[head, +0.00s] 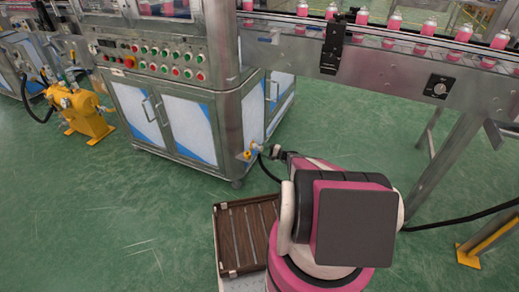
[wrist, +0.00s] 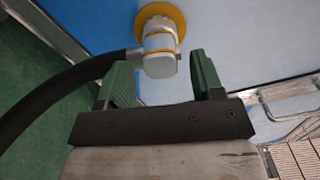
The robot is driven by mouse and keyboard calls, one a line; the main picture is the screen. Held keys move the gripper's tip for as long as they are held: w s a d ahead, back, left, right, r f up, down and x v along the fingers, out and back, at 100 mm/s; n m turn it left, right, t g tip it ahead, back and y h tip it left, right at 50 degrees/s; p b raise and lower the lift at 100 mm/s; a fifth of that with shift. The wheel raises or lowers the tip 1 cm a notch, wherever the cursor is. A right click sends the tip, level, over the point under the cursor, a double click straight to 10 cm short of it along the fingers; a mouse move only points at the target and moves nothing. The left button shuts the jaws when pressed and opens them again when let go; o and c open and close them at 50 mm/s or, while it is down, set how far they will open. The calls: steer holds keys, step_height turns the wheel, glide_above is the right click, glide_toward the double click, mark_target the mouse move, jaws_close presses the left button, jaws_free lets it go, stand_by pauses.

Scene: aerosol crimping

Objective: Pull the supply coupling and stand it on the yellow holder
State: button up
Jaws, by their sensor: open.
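The supply coupling (wrist: 160,52) is a pale metal fitting seated at a round yellow port (wrist: 162,18) on the cabinet's blue and white panel. A thick black hose (wrist: 60,90) runs from it to the left in the wrist view. My gripper (wrist: 164,80) has its two green fingers apart, one on each side of the coupling's lower end, with a gap visible at the right finger. In the head view my gripper (head: 276,152) is at the cabinet's lower right corner, close to the yellow port (head: 249,154). I cannot clearly make out the yellow holder.
The steel cabinet (head: 187,130) with coloured buttons stands ahead. A conveyor (head: 400,70) carries pink cans at the right. A yellow machine (head: 88,115) stands far left. The green floor at left is clear.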

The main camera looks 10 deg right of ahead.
steer(key=shift+x, duration=1.45)
jaws_close()
steer(key=shift+s+d, duration=0.1)
steer(key=shift+d, duration=0.05)
steer(key=shift+v, duration=2.9)
